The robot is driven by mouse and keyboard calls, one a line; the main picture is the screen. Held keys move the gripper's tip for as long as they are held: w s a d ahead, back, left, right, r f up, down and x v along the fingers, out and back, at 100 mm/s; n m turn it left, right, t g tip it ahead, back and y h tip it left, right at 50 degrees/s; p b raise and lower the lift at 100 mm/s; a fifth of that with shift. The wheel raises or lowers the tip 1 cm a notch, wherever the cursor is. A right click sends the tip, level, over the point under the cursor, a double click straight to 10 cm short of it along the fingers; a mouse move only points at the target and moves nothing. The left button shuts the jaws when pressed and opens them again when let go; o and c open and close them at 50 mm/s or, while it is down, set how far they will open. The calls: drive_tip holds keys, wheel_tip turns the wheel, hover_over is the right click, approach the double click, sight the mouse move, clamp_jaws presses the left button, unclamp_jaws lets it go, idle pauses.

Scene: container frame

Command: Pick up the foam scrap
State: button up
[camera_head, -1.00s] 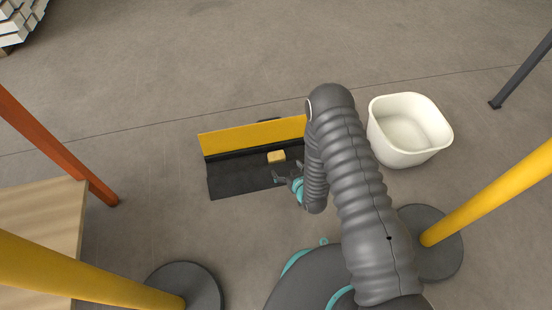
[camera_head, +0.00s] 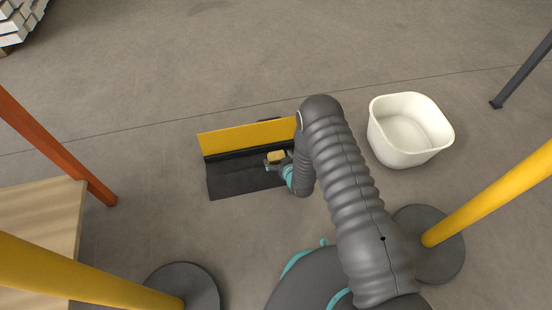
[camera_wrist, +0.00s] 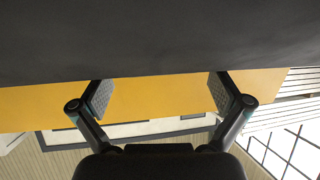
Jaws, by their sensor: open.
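The foam scrap (camera_head: 277,156) is a small pale yellow block. It is on the black floor of a holder with a yellow back wall, in the head view. My gripper (camera_head: 277,159) is low at the holder, with its fingers around or right beside the scrap; the head view is too small to tell if they touch it. In the wrist view my gripper (camera_wrist: 160,95) is open, its two pads wide apart. Yellow fills the gap between them, and I cannot tell the scrap from the yellow wall there.
The holder's yellow wall (camera_head: 245,136) rises just behind the scrap, and its black floor (camera_head: 235,181) is bare to the left. A white bin (camera_head: 408,131) stands to the right. Yellow posts (camera_head: 490,205) on round dark bases and an orange post (camera_head: 55,145) stand around.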

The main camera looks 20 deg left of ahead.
drive_tip(key=shift+c, duration=0.3)
drive_tip(key=c, duration=0.6)
drive_tip(key=shift+c, duration=0.2)
drive_tip(key=shift+r, duration=0.1)
